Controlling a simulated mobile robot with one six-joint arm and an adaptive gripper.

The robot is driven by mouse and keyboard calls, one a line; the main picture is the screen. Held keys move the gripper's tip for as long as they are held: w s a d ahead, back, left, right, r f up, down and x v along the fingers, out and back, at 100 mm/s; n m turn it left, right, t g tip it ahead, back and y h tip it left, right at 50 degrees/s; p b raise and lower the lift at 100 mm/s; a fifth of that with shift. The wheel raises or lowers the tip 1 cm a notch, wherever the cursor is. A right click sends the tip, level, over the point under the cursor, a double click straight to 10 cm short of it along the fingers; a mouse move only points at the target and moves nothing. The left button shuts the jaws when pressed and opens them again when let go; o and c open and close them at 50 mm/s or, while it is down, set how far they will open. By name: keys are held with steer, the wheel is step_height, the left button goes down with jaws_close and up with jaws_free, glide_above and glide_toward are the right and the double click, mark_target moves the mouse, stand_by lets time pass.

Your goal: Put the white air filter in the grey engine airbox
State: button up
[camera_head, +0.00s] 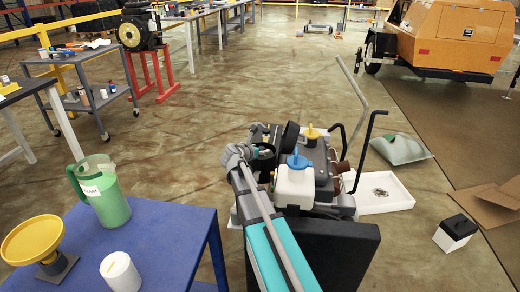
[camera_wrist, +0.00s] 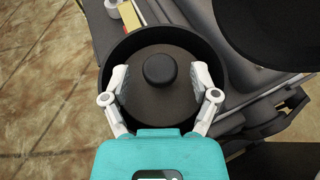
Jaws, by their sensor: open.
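The grey engine airbox (camera_wrist: 110,72) is an open, round, dark housing below my gripper in the wrist view, with a black round knob or stud at the centre of its floor. It also shows on the engine in the head view (camera_head: 264,165). No white filter is seen inside it. My gripper (camera_wrist: 161,78) is open and empty, its two white fingers spread on either side of the knob, over or within the rim; exact depth is unclear. A white cylinder (camera_head: 120,274), apparently the white air filter, stands on the blue table, away from my gripper.
A green jug (camera_head: 103,190) and a yellow dish on a stand (camera_head: 36,243) share the blue table (camera_head: 172,232). A black disc (camera_head: 290,136) stands beside the airbox. A white tank with a blue cap (camera_head: 295,183) is close right. Open floor lies behind the engine.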

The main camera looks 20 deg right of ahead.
steer(key=p+v, duration=0.3)
steer(key=v, duration=0.7)
steer(key=shift+s+a+r+p, duration=0.2)
steer(key=shift+a+p, duration=0.05)
steer(key=shift+p, duration=0.15)
